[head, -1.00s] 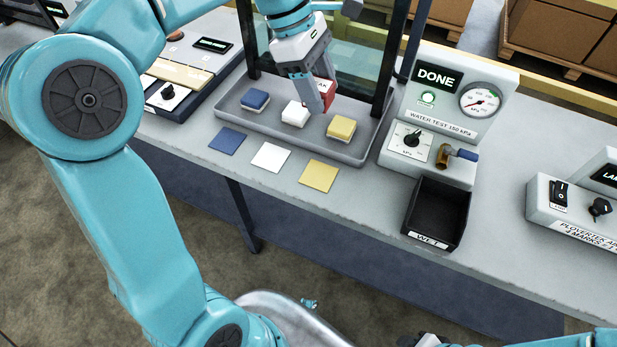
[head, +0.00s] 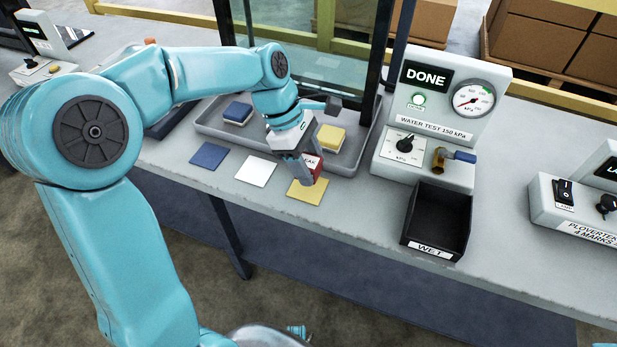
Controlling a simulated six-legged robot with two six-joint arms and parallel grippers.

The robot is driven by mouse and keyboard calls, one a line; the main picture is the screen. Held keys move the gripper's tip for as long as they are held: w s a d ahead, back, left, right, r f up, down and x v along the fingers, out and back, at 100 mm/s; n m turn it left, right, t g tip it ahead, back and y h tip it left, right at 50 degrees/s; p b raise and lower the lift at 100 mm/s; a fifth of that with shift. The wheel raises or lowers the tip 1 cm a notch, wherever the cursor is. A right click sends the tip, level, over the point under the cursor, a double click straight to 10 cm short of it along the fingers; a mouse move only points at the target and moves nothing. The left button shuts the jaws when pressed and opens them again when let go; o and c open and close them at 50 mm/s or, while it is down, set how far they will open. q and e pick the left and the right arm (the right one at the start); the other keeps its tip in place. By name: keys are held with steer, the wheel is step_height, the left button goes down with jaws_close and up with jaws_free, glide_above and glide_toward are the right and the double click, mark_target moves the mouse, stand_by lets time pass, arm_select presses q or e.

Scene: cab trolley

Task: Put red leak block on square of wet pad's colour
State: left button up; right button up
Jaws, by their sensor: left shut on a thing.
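My left gripper (head: 300,174) points down and is shut on the red leak block (head: 314,165), which is partly hidden by the fingers. The block is over the back part of the yellow square (head: 307,193); I cannot tell whether it touches. The white square (head: 255,172) and blue square (head: 209,155) lie to the left, bare. In the grey tray (head: 346,167) behind are a blue-topped pad (head: 238,111) and a yellow-topped pad (head: 330,138). The white pad is hidden behind my gripper. I cannot tell which pad is wet.
A test unit (head: 436,118) with a "DONE" display and gauge stands right of the tray. A black bin (head: 437,222) labelled "WET" sits in front of it. A clear panel in a dark frame (head: 383,60) rises behind the tray.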

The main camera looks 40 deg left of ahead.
arm_select(q)
step_height(320, 180, down, 4)
steer(key=shift+f+b, duration=0.1)
steer(key=shift+b, duration=0.35)
steer(key=shift+s, duration=0.1)
steer(key=o, duration=1)
steer(key=shift+f, duration=0.1)
steer(key=shift+o, duration=0.2)
steer(key=shift+r, duration=0.25)
steer(key=p+v, duration=0.2)
steer(key=v, duration=1)
steer(key=shift+p, duration=0.4)
steer(key=shift+a+f, duration=0.1)
steer(key=shift+f, duration=0.05)
